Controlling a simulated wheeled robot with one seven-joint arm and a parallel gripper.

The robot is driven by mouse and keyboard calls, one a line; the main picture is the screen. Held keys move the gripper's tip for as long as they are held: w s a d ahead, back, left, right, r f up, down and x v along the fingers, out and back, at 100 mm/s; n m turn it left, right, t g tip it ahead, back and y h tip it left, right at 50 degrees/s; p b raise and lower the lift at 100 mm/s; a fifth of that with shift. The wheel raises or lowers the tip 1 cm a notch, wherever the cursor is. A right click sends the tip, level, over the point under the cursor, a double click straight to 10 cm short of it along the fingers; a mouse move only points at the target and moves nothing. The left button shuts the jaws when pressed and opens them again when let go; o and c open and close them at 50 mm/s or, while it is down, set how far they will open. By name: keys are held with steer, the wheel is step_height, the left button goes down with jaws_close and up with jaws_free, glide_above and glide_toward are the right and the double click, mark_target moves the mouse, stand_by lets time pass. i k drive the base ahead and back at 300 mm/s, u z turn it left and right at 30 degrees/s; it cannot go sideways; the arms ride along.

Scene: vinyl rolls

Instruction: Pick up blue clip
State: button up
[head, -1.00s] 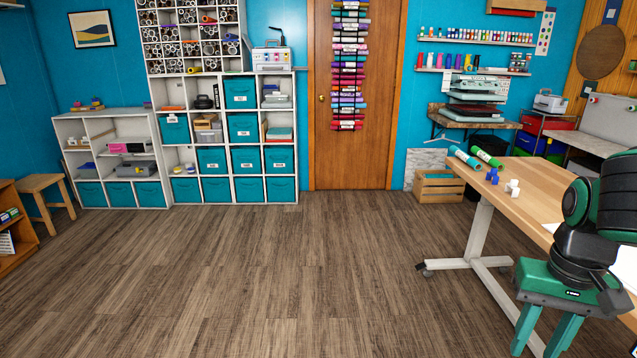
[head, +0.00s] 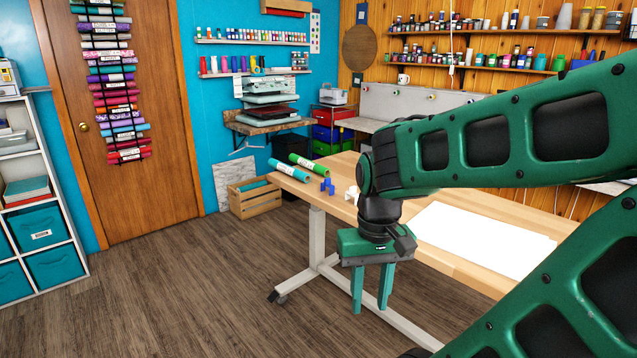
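The blue clip (head: 327,186) is small and lies on the wooden table, near its far left part. A white clip (head: 351,194) is just right of it, partly hidden by my arm. My gripper (head: 371,306) points down in front of the table's left edge, nearer to me than the clip. Its two green fingers are apart with nothing between them.
The wooden table (head: 462,268) holds a teal roll (head: 288,171) and a green roll (head: 309,162) behind the clips, and a white sheet (head: 485,240) on the right. A wooden crate (head: 254,200) stands on the floor beyond. The floor left of the table is clear.

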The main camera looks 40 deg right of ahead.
mark_target(328, 182)
steer(key=z, duration=0.5)
steer(key=i, duration=1.05)
steer(key=z, duration=0.9)
steer(key=i, duration=0.45)
steer(key=z, duration=0.3)
